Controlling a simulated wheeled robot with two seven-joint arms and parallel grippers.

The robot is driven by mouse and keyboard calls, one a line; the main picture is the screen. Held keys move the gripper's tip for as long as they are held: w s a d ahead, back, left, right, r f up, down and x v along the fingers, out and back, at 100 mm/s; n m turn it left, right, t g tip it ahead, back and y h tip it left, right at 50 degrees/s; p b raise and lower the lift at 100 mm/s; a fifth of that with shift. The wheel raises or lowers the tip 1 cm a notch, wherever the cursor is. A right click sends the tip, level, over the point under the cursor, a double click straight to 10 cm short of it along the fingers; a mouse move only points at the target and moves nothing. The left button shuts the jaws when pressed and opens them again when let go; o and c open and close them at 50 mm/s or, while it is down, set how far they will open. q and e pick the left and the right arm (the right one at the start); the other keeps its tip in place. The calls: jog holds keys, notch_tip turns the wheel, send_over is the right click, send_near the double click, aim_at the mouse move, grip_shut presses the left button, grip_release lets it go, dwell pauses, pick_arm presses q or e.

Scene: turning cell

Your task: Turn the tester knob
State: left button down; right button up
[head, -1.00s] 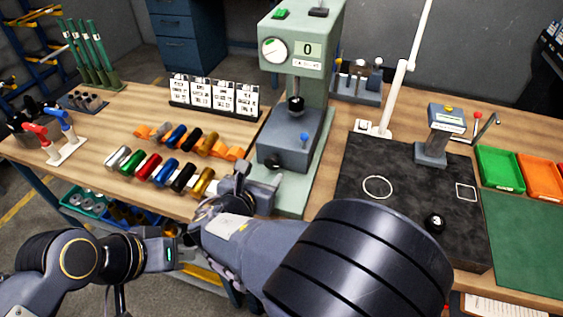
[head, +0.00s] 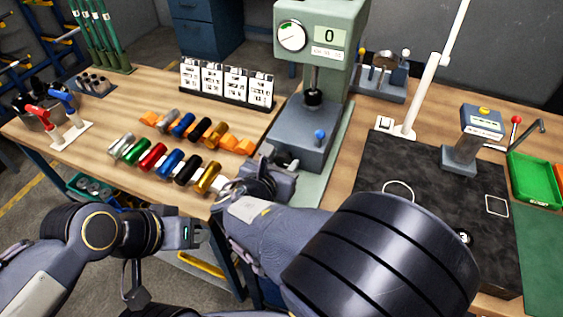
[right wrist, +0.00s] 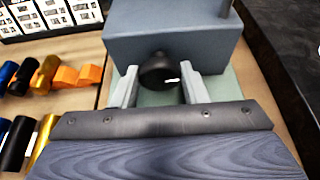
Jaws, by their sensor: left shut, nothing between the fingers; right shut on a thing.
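The green tester (head: 352,90) stands at the back of the bench, with a grey base (head: 305,130), a round dial (head: 291,37) and a display (head: 329,37) reading 0. Its black knob (right wrist: 157,70) on the front of the base shows in the right wrist view, with a short white mark pointing to the right. My right gripper (right wrist: 159,85) is shut on the knob, one finger on each side. In the head view the right gripper (head: 283,172) is at the base's front and largely hides the knob. My left gripper (head: 194,232) is shut and empty, low in front of the bench.
Two rows of coloured cylinders (head: 171,162) lie left of the tester. A rack of white cards (head: 227,85) stands behind them. A black mat (head: 410,165) and a small grey device (head: 470,140) are on the right, with a green tray (head: 535,178) beyond.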

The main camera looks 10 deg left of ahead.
jog(key=shift+c, duration=1.1)
jog(key=m+y+b, duration=0.1)
jog(key=b, duration=0.4)
jog(key=shift+d+f+m+b, duration=0.1)
jog(key=shift+f+m+b, duration=0.25)
jog(key=shift+f+m, duration=0.05)
jog(key=shift+r+y+b, duration=0.2)
jog(key=shift+y+b, duration=0.1)
jog(key=shift+b, duration=0.2)
jog(key=shift+r+m, duration=0.2)
jog(key=shift+m, duration=0.1)
jog(key=o, duration=0.9)
jog(key=shift+o, duration=0.2)
